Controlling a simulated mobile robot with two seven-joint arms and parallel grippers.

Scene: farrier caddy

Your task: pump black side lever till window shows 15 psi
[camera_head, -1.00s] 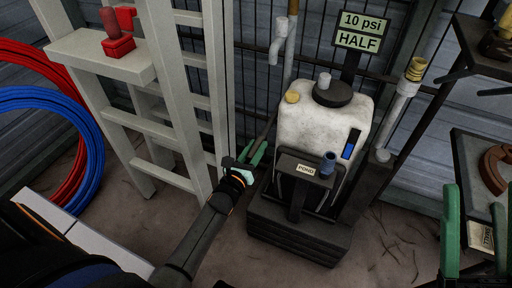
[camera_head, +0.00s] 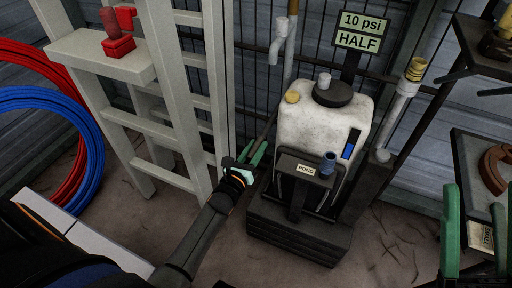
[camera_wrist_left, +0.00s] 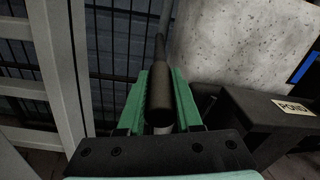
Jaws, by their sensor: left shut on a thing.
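The white tank (camera_head: 318,125) stands in a black stand labelled POND (camera_head: 300,240). The sign above it (camera_head: 360,31) reads 10 psi on top and HALF below. The black side lever (camera_head: 268,126) is on the tank's left side; it also shows in the left wrist view (camera_wrist_left: 159,85), running away from me between the fingers. My left gripper (camera_head: 257,154) is shut on the lever's grip end.
A pale ladder (camera_head: 190,100) stands close left of my left arm. A red hose (camera_head: 75,180) and a blue hose coil (camera_head: 95,150) hang at far left. A dark shelf with a horseshoe (camera_head: 494,168) is at right. A blue cup-like fitting (camera_head: 328,163) sits on the stand's front.

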